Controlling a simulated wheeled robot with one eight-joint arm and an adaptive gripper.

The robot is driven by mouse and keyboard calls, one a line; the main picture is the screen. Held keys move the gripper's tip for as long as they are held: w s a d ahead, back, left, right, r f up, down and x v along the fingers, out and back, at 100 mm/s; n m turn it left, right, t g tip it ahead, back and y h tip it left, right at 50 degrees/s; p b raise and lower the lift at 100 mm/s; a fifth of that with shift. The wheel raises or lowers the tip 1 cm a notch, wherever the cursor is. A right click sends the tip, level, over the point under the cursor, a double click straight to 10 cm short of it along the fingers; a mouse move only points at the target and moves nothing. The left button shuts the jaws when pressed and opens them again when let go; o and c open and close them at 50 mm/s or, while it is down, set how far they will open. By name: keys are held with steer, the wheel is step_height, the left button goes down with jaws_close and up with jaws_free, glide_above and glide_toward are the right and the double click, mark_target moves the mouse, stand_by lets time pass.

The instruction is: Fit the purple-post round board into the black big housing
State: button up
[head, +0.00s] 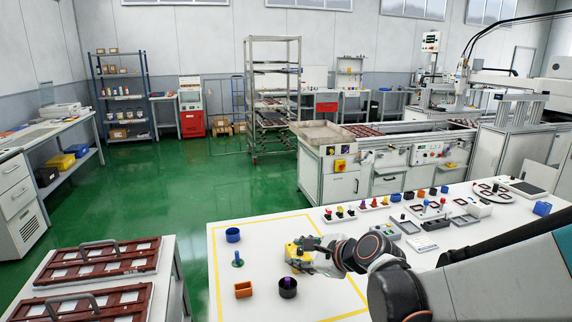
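The black round housing (288,291) stands on the white table near its front edge, inside the yellow tape outline. A purple post (287,281) rises from inside its opening. The board under the post is hidden by the housing wall, so I cannot tell whether it lies flat at the bottom. My gripper (297,258) is behind and slightly right of the black housing, low over the table and apart from the post. A yellow thing (292,250) shows at the gripper; I cannot tell whether it is held. The fingers are too small to read.
A blue round housing (233,235), a green-post board (238,259) and an orange rectangular housing (244,290) stand left of the black housing. Several small parts and grey trays (407,226) line the table's back right. My arm spans the right side.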

steer(key=s+d+r+n+h, duration=0.1)
steer(key=s+d+n+h, duration=0.1)
steer(key=s+d+n, duration=0.3)
steer(key=s+d+r+n+g+h, duration=0.1)
steer(key=s+d+n+h, duration=0.2)
steer(key=s+d+n, duration=0.2)
steer(key=s+d+n+g+h, duration=0.1)
steer(key=s+d+n, duration=0.4)
steer(key=s+n, duration=0.5)
steer(key=s+h, duration=0.1)
steer(key=s, duration=0.4)
steer(key=shift+s+d+r+n, duration=0.3)
steer(key=shift+d+r, duration=0.1)
steer(key=shift+a, duration=0.15)
